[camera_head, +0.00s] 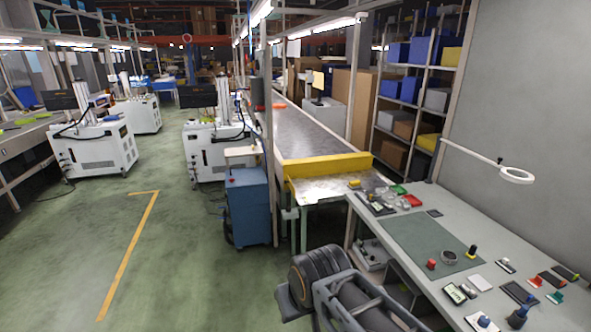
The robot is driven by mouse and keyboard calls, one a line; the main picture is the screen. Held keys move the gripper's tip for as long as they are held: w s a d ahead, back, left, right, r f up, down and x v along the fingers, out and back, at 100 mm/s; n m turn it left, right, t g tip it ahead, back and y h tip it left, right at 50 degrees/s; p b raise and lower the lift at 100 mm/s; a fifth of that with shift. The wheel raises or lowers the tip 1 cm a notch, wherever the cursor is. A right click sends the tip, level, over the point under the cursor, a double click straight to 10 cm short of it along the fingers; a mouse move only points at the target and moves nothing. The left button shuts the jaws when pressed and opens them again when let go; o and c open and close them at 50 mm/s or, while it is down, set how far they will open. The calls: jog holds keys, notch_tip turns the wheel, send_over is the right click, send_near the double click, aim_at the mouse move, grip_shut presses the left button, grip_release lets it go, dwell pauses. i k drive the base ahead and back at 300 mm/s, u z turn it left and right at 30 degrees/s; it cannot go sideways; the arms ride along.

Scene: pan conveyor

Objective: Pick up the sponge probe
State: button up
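I cannot tell for sure which object is the sponge probe. Several small items lie on the grey-green workbench (520,262) at the right. A small upright black piece with a yellow base (472,252) stands at the right edge of the dark green mat (415,240). A short red-topped piece (431,264) stands near the mat's front edge. A dark blue upright piece (518,316) stands near the bench's front right. My gripper's fingers are not in view. Dark parts of my own arm show at the bottom centre, left of the bench and apart from these items.
A round dark-ringed dish (449,257) sits on the mat. A white ring lamp (516,174) overhangs the bench. A conveyor (318,135) with a yellow end bar (328,164) lies behind. A blue cabinet (248,207) stands left of it. The green floor at left is clear.

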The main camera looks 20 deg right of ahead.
aim_at(470, 254)
jog(key=z, duration=0.4)
jog(key=i, duration=1.25)
jog(key=z, duration=1.8)
jog(key=i, duration=0.95)
jog(key=z, duration=0.75)
